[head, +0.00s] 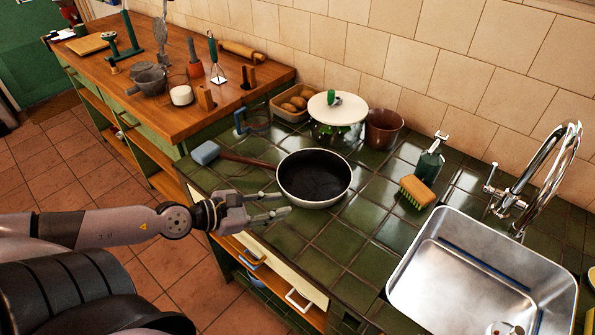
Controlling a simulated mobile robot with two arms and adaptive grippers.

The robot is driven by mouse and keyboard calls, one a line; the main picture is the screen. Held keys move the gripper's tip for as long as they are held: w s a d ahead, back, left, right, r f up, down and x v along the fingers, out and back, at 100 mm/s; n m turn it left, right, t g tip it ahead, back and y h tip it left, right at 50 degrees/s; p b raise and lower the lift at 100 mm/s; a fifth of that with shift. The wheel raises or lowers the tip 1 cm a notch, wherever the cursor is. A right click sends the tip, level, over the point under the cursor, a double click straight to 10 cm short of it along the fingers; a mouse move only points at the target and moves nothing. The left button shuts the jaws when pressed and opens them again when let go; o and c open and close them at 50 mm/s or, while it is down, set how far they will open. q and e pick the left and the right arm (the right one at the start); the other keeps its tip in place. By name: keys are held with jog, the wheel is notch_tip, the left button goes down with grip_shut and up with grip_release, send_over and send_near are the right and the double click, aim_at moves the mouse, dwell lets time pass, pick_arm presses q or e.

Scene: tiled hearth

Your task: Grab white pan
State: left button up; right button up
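The white pan (297,195) stands on the green tiled counter. It has a white outer wall and rim and a black inside. A brown handle (246,160) points left from it, towards a blue-grey block (205,153); I cannot tell whether they touch. My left gripper (282,204) is just left of the pan's near-left side, below the handle in the picture. Its two fingers are apart and point at the pan, with nothing between them. I cannot tell whether a fingertip touches the pan. My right gripper is not in view.
Behind the pan stand a lidded pot (337,109), a tray of bread-like items (291,104) and a brown pot (383,129). A brush (417,191), a soap bottle (431,162) and the sink (486,268) are to the right. The counter in front of the pan is clear.

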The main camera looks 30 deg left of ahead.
aim_at(325, 201)
pick_arm(q)
jog(key=shift+w+d+p, duration=0.1)
jog(key=shift+w+p, duration=0.55)
jog(key=shift+p, duration=0.25)
jog(key=shift+w+d+f+p, duration=0.25)
jog(key=shift+w+d+p, duration=0.2)
jog(key=shift+p, duration=0.1)
jog(key=p+x, duration=0.1)
jog(key=x, duration=0.5)
jog(key=shift+w+d+f+p, duration=0.15)
jog(key=shift+w+f+p, duration=0.1)
jog(key=shift+p, duration=0.15)
jog(key=shift+x, duration=0.85)
jog(key=x, duration=0.4)
jog(key=shift+d+f, duration=0.3)
